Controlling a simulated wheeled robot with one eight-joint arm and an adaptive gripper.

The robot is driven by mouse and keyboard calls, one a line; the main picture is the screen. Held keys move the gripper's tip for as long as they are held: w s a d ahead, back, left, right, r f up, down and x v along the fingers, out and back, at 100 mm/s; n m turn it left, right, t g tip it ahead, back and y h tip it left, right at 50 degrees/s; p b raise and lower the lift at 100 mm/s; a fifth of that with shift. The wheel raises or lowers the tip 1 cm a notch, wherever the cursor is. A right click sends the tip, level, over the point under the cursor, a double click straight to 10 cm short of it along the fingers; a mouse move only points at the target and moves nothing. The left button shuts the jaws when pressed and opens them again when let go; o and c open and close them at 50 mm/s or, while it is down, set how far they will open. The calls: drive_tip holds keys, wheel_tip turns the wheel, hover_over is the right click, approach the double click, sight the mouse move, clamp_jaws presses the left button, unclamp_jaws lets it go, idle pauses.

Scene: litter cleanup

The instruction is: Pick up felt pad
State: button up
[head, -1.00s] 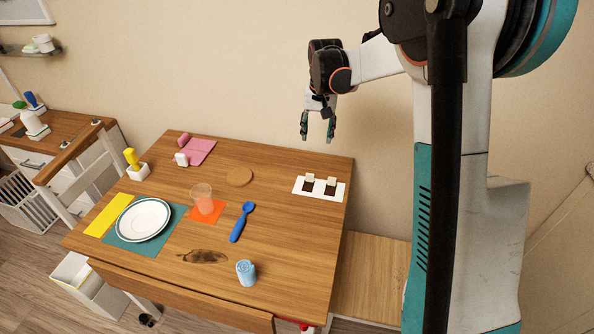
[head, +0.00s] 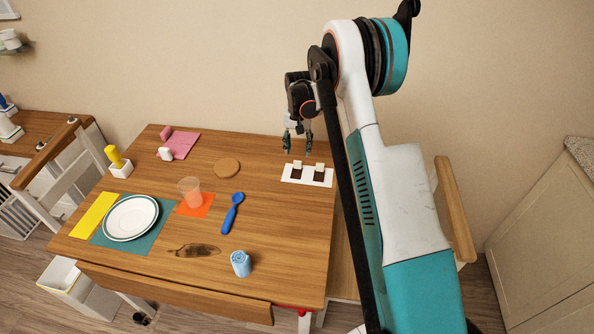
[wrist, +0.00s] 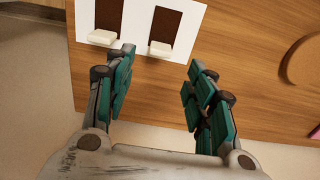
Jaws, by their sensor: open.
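A white card (head: 289,178) lies near the table's far right edge, bearing two dark brown patches and two small cream blocks. I cannot tell for sure which of these is the felt pad. The left cream block (head: 297,164) and right cream block (head: 320,167) sit at the card's far edge, each beside a brown patch. In the wrist view, one block (wrist: 160,48) lies between the lines of my fingers, the other (wrist: 102,37) by the left finger. My gripper (head: 298,149) is open and empty above the card's far edge; it also shows in the wrist view (wrist: 162,68).
The wall is close behind the gripper.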

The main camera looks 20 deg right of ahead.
sight(298, 161)
wheel_tip(298, 161, down, 7)
drive_tip(key=b, duration=0.2)
drive_tip(key=shift+s+f+b, duration=0.15)
drive_tip(key=shift+f+b, duration=0.05)
drive_tip(key=shift+b, duration=0.1)
drive_tip(key=shift+r, duration=0.1)
drive_tip(key=c, duration=0.8)
